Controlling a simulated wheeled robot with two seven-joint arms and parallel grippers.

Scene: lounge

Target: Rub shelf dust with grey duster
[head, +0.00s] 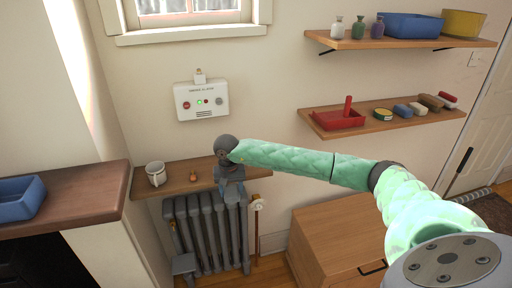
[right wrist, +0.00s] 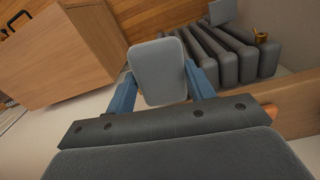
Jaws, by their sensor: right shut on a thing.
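My right gripper (head: 231,190) is over the right part of a low wooden shelf (head: 205,180) above the radiator. In the right wrist view its two blue fingers (right wrist: 161,76) are shut on the grey duster (right wrist: 160,62), a rounded grey block. In the head view I cannot make out the duster apart from the gripper, and I cannot tell whether it touches the shelf. No dust can be made out on the visible shelf. My left gripper is not in view.
A grey radiator (head: 206,235) is below. A wooden cabinet (head: 340,240) stands to the right. Two wall shelves hold bottles, bins and a red tray (head: 338,120).

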